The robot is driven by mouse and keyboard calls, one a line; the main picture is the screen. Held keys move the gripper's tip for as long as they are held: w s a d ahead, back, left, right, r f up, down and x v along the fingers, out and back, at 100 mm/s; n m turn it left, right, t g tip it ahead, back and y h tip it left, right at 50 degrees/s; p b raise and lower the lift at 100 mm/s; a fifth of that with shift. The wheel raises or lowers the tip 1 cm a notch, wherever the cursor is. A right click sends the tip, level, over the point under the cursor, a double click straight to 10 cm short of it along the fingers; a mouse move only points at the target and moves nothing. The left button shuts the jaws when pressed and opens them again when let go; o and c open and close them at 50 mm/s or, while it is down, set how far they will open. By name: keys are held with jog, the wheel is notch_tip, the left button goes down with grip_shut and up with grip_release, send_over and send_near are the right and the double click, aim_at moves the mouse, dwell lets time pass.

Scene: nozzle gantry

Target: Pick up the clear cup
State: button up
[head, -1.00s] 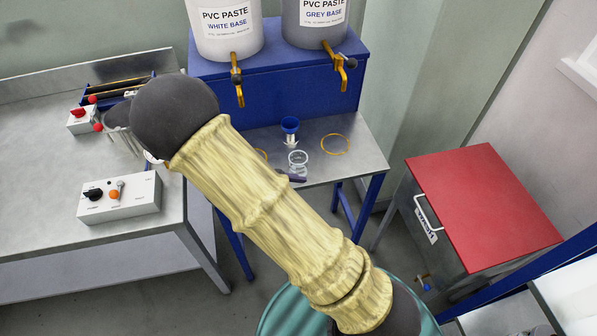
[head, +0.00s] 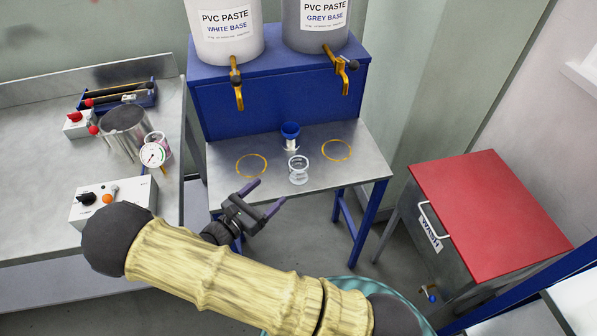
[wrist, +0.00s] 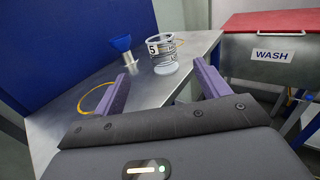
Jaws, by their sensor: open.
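The clear cup (head: 298,170) stands upright on the metal shelf below the paste buckets, near its front, between two yellow rings. In the wrist view the clear cup (wrist: 162,54) shows a "5" label and dark markings, beyond the fingertips and between their lines. My gripper (head: 264,196) is open and empty, at the shelf's front edge, to the left of and nearer than the cup. In the wrist view my gripper (wrist: 160,72) has its two purple fingers spread wide, with a gap to the cup.
A blue funnel (head: 290,133) stands just behind the cup. Yellow rings (head: 251,166) mark the shelf (head: 225,190). Taps (head: 238,88) hang above the back. A steel pot (head: 122,135) and gauge (head: 152,155) stand on the left bench. A red-lidded wash box (head: 490,210) is at right.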

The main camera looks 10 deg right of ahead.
jog(key=p, duration=0.1)
send_near(304, 159)
jog(key=x, duration=0.4)
jog(key=shift+d+f, duration=0.1)
jog(key=shift+f, duration=0.2)
jog(key=shift+w, duration=0.1)
jog(key=p+x, duration=0.1)
jog(key=x, duration=0.4)
jog(key=shift+d+r, duration=0.1)
jog(key=c, duration=1)
jog(key=shift+r, duration=0.1)
jog(key=shift+c, duration=0.2)
notch_tip(304, 159, up, 10)
